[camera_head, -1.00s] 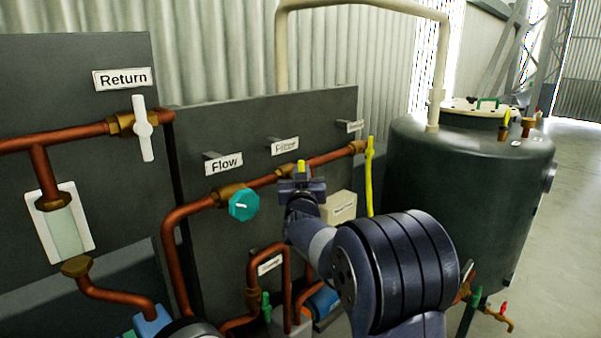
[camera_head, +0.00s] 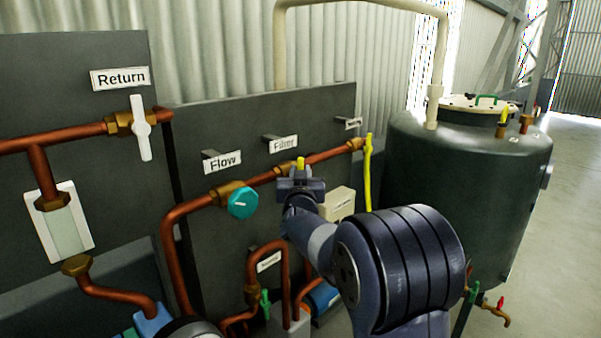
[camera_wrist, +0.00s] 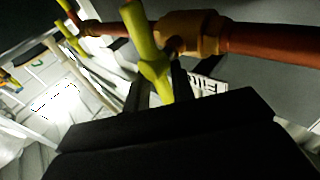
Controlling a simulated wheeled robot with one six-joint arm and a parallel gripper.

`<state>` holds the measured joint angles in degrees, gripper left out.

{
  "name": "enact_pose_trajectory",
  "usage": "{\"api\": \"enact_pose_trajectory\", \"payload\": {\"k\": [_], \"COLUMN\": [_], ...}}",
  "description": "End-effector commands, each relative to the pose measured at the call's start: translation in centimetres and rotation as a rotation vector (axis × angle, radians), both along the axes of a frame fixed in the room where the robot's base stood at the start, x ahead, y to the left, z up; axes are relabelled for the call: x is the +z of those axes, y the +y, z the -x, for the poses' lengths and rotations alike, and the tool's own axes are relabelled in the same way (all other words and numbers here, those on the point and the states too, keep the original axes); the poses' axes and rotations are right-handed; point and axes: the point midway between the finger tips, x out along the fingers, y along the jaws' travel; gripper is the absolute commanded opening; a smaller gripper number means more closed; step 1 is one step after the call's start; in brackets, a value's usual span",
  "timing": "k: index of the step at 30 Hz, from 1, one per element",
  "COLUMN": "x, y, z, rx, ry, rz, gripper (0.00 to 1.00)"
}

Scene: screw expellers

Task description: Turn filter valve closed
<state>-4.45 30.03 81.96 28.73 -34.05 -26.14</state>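The filter valve's yellow handle shows its tip (camera_head: 300,163) above my gripper (camera_head: 300,187) in the head view, below the "Filter" label (camera_head: 283,144). In the wrist view the yellow handle (camera_wrist: 149,62) runs lengthwise in front of a brass fitting on a copper pipe. My gripper's dark fingers (camera_wrist: 158,92) stand on either side of its lower part. The handle fills most of the space between them. Whether both fingers press on it cannot be told. In the head view the arm and gripper hide the rest of the handle.
A teal flow knob (camera_head: 243,203) is left of my gripper. A long yellow valve handle (camera_head: 368,175) is to its right, before the dark tank (camera_head: 462,190). A white return handle (camera_head: 141,128) is at the left. Copper pipes (camera_head: 175,260) run below.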

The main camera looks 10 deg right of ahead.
Motion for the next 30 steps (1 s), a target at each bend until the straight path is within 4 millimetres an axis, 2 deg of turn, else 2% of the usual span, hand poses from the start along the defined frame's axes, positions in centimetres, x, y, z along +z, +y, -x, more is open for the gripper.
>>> {"api": "enact_pose_trajectory", "payload": {"k": [9, 15, 21, 30], "x": [-1.0, -1.3, -1.4, -1.4], "y": [1.2, 1.7, 1.9, 1.9], "z": [5.6, 8.4, 9.4, 9.4], "rx": [0.002, 0.001, 0.000, 0.000], "ry": [-0.002, -0.001, 0.000, 0.000], "rz": [0.000, -0.002, -0.001, -0.001], "gripper": [0.24, 0.24, 0.24, 0.24]}}
